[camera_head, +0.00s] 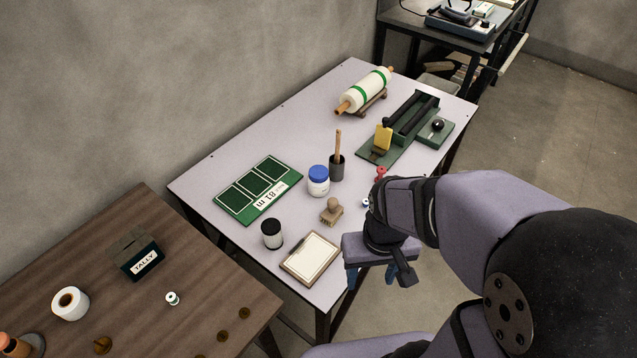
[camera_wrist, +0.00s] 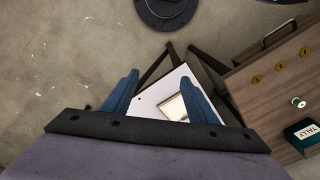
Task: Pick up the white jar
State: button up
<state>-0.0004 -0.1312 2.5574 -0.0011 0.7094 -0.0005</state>
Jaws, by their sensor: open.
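The white jar (camera_head: 318,188) has a blue lid and stands upright on the pale table (camera_head: 225,172), in the middle of the head view. My gripper (camera_head: 378,275) is open and empty, with two blue fingers. It is to the lower right of the jar and apart from it, beyond the clipboard end of the table. In the wrist view my gripper (camera_wrist: 160,76) has its fingers spread over the floor and a corner of the pale table. I cannot make out the jar in the wrist view.
Close to the jar stand a dark cup (camera_head: 337,170) with a wooden handle, a wooden stamp (camera_head: 332,211) and a green board (camera_head: 256,190). A black-topped white container (camera_head: 272,236) and a clipboard (camera_head: 310,257) lie nearer. A brown table (camera_head: 190,255) stands at left.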

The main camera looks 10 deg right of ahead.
jog(key=w+a+f+t+b, duration=0.1)
jog(key=w+f+t, duration=0.25)
jog(key=w, duration=0.75)
jog(key=w+a+f+t+b, duration=0.2)
jog(key=w+f+t, duration=0.15)
jog(key=w, duration=0.85)
jog(key=t+b, duration=0.2)
jog(key=t, duration=0.3)
send_near(318, 170)
jog(key=shift+s+d+f, duration=0.1)
jog(key=shift+d+f, duration=0.05)
jog(key=shift+f, duration=0.45)
jog(key=shift+d+f, duration=0.1)
jog(key=shift+f, duration=0.5)
jog(key=shift+t, duration=0.8)
jog(key=shift+r+p+x, duration=0.1)
jog(key=shift+p+x, duration=0.35)
jog(key=shift+x, duration=0.8)
jog(key=shift+r+p+x, duration=0.15)
jog(key=shift+p+x, duration=0.3)
jog(key=shift+x, duration=0.8)
jog(key=shift+a+p+x, duration=0.2)
jog(key=shift+p+x, duration=0.2)
jog(key=shift+x, duration=1.5)
jog(key=c, duration=1.2)
jog(key=shift+r, duration=0.1)
grip_shut()
jog(key=shift+r, duration=0.1)
